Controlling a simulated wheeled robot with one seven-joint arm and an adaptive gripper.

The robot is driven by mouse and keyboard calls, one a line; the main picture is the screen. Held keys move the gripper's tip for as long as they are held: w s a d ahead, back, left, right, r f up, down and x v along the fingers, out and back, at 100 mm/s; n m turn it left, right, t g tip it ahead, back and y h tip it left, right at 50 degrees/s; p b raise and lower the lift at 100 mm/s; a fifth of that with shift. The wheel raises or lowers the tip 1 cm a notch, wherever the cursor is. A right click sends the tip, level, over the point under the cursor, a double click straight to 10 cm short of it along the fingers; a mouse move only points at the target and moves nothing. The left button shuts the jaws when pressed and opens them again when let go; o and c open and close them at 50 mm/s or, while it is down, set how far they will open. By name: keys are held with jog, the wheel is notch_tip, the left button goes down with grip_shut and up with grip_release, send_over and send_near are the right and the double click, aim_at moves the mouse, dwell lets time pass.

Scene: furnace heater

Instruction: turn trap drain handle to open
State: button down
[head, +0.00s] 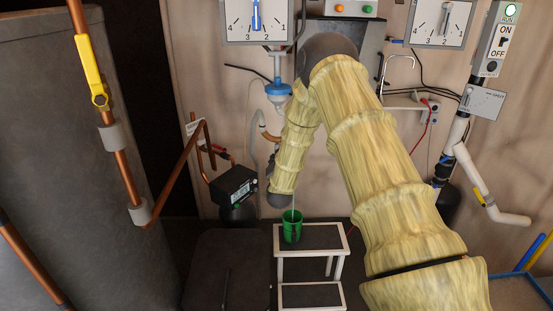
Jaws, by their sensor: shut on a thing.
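My arm comes from the lower right, bends at a dark joint at the top, and its pale yellow forearm hangs down in front of the wall. It ends in a dark wrist joint above the green cup. My gripper cannot be made out; the forearm and wrist hide that area. The trap drain handle cannot be identified for certain. A blue and white fitting (279,91) hangs on the wall just left of the forearm. A green cup (291,231) stands on a small step stool (339,253) below the wrist, with a thin pale line above it.
A copper pipe with a yellow valve handle (89,66) runs at the left beside a grey cabinet (70,160). A black meter (234,187) stands left of the wrist. White pipes with a small yellow handle (479,196) are at the right. Gauges and an ON/OFF box (502,40) are above.

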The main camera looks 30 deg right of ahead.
jog(key=shift+s+f, duration=0.1)
jog(key=shift+n, duration=2.3)
jog(key=n, duration=0.4)
jog(key=shift+a+f+b, duration=0.1)
jog(key=shift+b, duration=0.25)
jog(key=c, duration=1.4)
grip_release()
jog(key=shift+o, duration=0.2)
jog(key=v, duration=0.7)
